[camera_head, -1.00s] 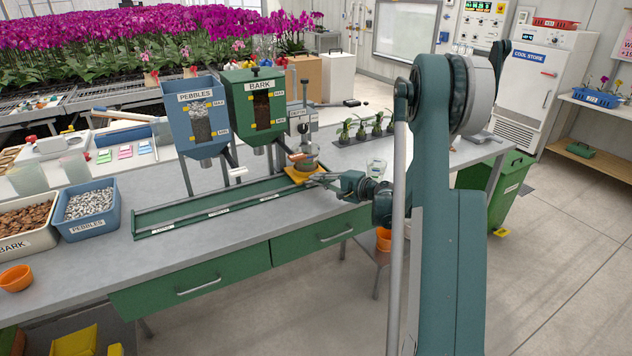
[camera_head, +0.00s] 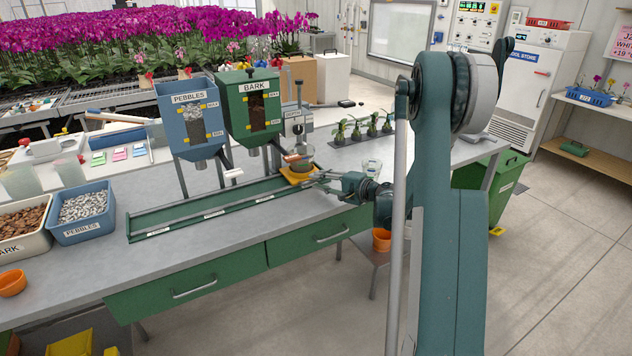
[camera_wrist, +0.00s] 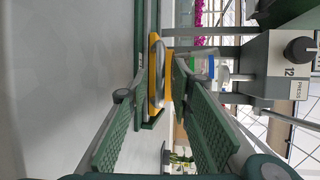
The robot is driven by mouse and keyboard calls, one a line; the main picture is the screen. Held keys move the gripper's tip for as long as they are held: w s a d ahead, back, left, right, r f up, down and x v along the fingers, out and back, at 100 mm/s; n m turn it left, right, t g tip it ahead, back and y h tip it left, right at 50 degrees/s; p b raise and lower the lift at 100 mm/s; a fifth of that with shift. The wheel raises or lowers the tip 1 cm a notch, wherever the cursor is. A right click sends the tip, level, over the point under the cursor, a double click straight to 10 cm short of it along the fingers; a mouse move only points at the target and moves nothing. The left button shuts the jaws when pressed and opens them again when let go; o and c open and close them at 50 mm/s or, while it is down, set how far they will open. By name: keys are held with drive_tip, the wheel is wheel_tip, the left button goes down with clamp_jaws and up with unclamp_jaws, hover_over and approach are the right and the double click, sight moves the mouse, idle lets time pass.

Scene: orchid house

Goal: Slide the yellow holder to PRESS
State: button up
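The yellow holder (camera_head: 297,176) is at the far right end of the green rail (camera_head: 205,213), with a clear pot (camera_head: 304,163) on it. It stands in front of the press with the DEPTH label (camera_head: 297,128). My gripper (camera_head: 309,180) is low at the holder's near right side. In the wrist view my gripper (camera_wrist: 158,76) has its fingers spread, one on each side of the yellow holder (camera_wrist: 153,62). The right finger is very close to the holder; contact is unclear. The rail label beside the holder is hidden in the head view.
A blue PEBBLES hopper (camera_head: 190,120) and a green BARK hopper (camera_head: 250,108) stand over the rail. Small plants (camera_head: 362,130) stand behind at the right. The rail left of the holder is clear.

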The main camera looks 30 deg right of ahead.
drive_tip(key=v, duration=1)
drive_tip(key=shift+a, duration=0.1)
idle(0.4)
drive_tip(key=shift+a+r, duration=0.35)
drive_tip(key=shift+a, duration=0.2)
drive_tip(key=s+a+r+n+g+h, duration=0.1)
drive_tip(key=s+a+r+n+g, duration=0.2)
drive_tip(key=a, duration=0.6)
drive_tip(key=s+a+r+n+g, duration=0.1)
drive_tip(key=s+a+r, duration=0.3)
drive_tip(key=a, duration=0.5)
drive_tip(key=s+a+r+n+g+h, duration=0.1)
drive_tip(key=s+a+r+n+g, duration=0.15)
drive_tip(key=s+a, duration=0.4)
drive_tip(key=s+a+n+h, duration=0.2)
drive_tip(key=s+a+n, duration=0.2)
drive_tip(key=s, duration=0.9)
drive_tip(key=s+a+n+h+p, duration=0.1)
drive_tip(key=s+a+n, duration=0.3)
drive_tip(key=s, duration=0.9)
drive_tip(key=shift+a+r+g+h, duration=0.25)
drive_tip(key=shift+a+g+h, duration=0.3)
drive_tip(key=shift+a, duration=1.2)
